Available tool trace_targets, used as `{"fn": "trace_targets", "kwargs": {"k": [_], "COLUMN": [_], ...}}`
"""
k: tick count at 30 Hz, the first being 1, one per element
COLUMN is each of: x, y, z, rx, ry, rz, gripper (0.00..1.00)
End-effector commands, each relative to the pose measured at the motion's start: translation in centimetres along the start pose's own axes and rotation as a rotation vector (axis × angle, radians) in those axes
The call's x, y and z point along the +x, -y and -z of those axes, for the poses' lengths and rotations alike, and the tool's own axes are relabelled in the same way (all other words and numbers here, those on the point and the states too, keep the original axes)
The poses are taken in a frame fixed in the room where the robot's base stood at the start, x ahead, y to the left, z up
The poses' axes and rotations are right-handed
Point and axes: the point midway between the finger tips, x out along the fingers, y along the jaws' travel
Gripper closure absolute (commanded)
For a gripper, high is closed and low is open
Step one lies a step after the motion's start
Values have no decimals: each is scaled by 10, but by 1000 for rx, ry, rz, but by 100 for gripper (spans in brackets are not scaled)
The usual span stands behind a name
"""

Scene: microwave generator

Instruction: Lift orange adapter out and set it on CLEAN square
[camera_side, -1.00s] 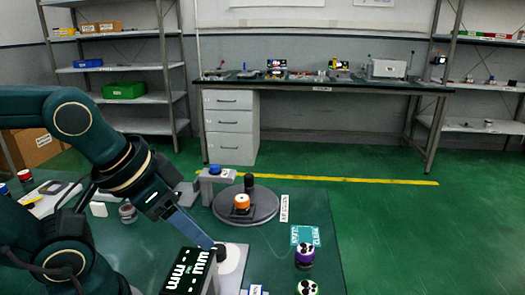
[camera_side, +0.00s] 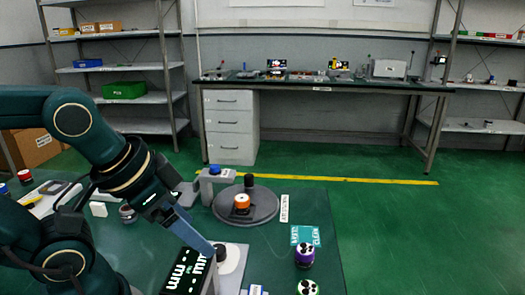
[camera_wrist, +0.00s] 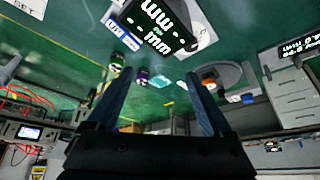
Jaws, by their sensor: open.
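The orange adapter (camera_side: 242,201) sits on the round grey turntable (camera_side: 262,214) in the side view, beside a black post. In the wrist view the orange adapter (camera_wrist: 209,81) shows close to the right finger. The teal CLEAN square (camera_side: 305,236) lies on the table right of the turntable; it also shows in the wrist view (camera_wrist: 162,81). My gripper (camera_side: 215,250) is in front of and left of the turntable, apart from the adapter, near a black disc on a white plate. In the wrist view my gripper (camera_wrist: 160,78) is open, with nothing between its fingers.
A purple-and-white piece (camera_side: 305,255) stands just in front of the CLEAN square, and a green-and-white one (camera_side: 307,288) nearer the front. A black display reading mm (camera_side: 185,270) is beside my gripper. A grey stand with a blue top (camera_side: 214,171) stands behind-left of the turntable.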

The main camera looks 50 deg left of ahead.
Motion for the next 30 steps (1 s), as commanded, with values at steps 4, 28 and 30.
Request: {"fn": "trace_targets", "kwargs": {"k": [4, 28, 30], "x": [-4, 76, 91], "y": [25, 142, 143], "z": [7, 112, 120], "rx": [188, 1406, 1501], "ry": [25, 792, 855], "rz": [113, 621, 648], "gripper": [16, 16, 16]}}
